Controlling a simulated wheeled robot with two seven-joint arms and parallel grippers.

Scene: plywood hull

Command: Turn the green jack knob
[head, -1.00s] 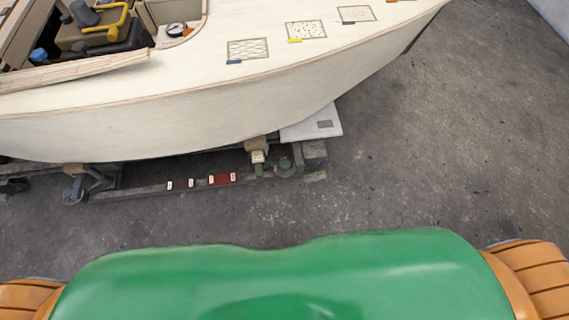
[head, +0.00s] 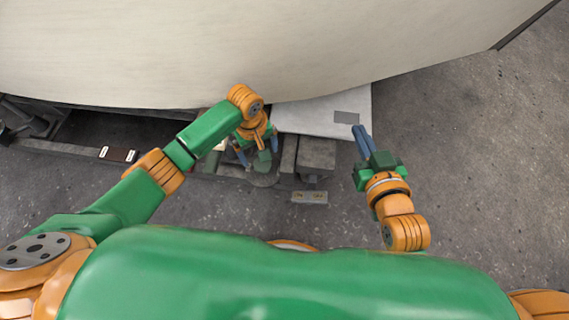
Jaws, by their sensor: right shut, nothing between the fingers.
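The green jack knob (head: 263,161) shows as a small dull green shape low by the trolley under the hull, partly covered by my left gripper. My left gripper (head: 257,153) reaches down over it from the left arm. Its blue fingers stand apart, one on each side of the knob in the picture; I cannot tell whether they touch it. My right gripper (head: 358,133) is shut and empty, to the right of the knob, with its fingers pointing toward a pale board.
The pale plywood hull (head: 200,50) hangs over the far side. The pale board (head: 318,115) with a grey patch juts out below it. The dark trolley frame (head: 316,156) lies along the hull. Grey floor (head: 480,170) is free on the right.

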